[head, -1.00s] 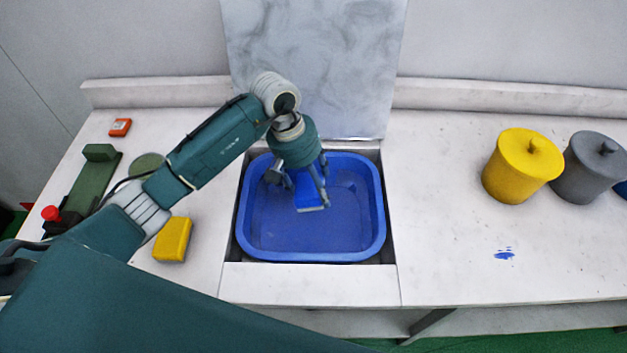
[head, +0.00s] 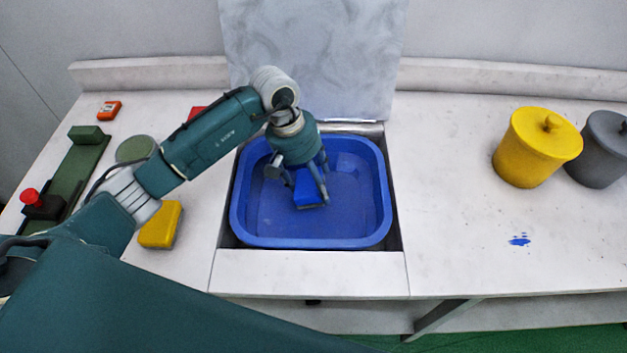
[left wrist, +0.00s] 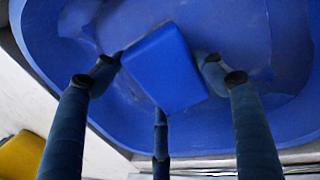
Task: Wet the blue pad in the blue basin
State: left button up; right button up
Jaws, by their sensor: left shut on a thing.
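The blue basin (head: 360,232) sits in a cut-out of the white counter. My left gripper (head: 311,198) points down inside the basin and is shut on the blue pad (head: 307,191). In the left wrist view the pad (left wrist: 165,68) is held between the fingers of my left gripper (left wrist: 160,80), with the basin (left wrist: 285,110) around it. I cannot tell from these frames whether the pad touches the water or the basin floor. My right gripper is not in view.
A yellow pad (head: 161,225) lies left of the basin. A green fixture with a red knob (head: 30,196) stands farther left. A yellow lidded pot (head: 536,148) and a grey one (head: 600,150) stand at right.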

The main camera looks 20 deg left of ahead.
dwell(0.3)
pick_arm(q)
jog(key=shift+r+p, duration=0.5)
jog(key=shift+r, duration=0.8)
jog(key=shift+r+p, duration=0.9)
jog(key=shift+r, duration=2.6)
jog(key=shift+r, duration=0.1)
notch_tip(320, 180, up, 4)
jog(key=shift+f+p, duration=0.1)
jog(key=shift+p, duration=0.6)
